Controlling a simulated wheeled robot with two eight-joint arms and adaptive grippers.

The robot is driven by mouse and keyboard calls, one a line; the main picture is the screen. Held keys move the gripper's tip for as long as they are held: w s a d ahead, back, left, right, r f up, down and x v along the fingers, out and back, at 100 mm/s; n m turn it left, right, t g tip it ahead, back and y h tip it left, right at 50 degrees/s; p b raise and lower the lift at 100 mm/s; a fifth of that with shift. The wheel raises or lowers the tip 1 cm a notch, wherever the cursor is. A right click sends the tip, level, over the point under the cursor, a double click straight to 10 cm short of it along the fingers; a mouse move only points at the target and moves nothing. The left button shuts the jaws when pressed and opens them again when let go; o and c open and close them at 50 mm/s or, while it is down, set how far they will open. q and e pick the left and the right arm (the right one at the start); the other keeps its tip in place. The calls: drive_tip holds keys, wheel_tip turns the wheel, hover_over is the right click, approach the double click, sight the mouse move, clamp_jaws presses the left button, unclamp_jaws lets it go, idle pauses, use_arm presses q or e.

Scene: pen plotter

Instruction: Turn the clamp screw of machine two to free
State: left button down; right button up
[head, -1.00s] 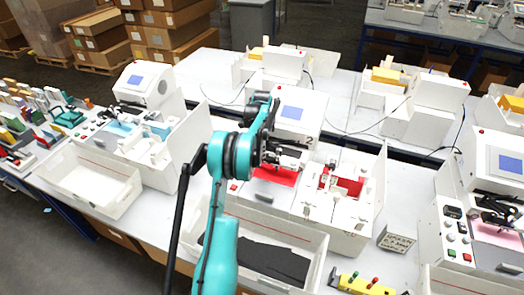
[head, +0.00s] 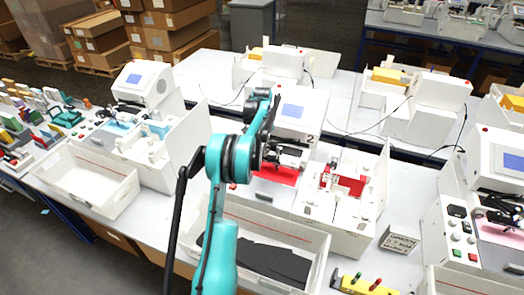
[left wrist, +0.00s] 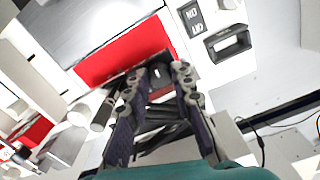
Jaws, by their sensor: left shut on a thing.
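Machine two (head: 300,107), a white plotter with a blue screen and a "2" on its front, stands mid-picture in the head view. A red sheet (head: 276,174) lies on its bed; it also shows in the left wrist view (left wrist: 122,55). My left gripper (head: 290,157) is at the machine's front, just above the red sheet. In the left wrist view, its fingers (left wrist: 160,80) are closed around a small dark part, apparently the clamp screw (left wrist: 158,72). The fingers hide most of it, so I cannot tell how far it is turned. My right gripper is not in view.
A white bin (head: 318,243) with dark sheets stands in front of machine two. An open white unit with red parts (head: 345,183) stands close on its right. Other plotters stand left (head: 150,80) and right (head: 507,150). A yellow box with buttons (head: 365,285) lies at the front.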

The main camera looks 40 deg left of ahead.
sight(262, 151)
use_arm(q)
drive_tip(key=n+b, duration=0.1)
drive_tip(key=n, duration=0.4)
drive_tip(key=shift+n, duration=0.3)
drive_tip(key=n, duration=0.5)
drive_tip(key=shift+n, duration=0.3)
drive_tip(key=c, duration=1.3)
unclamp_jaws()
wheel_tip(262, 151, up, 12)
drive_tip(key=shift+d, duration=0.1)
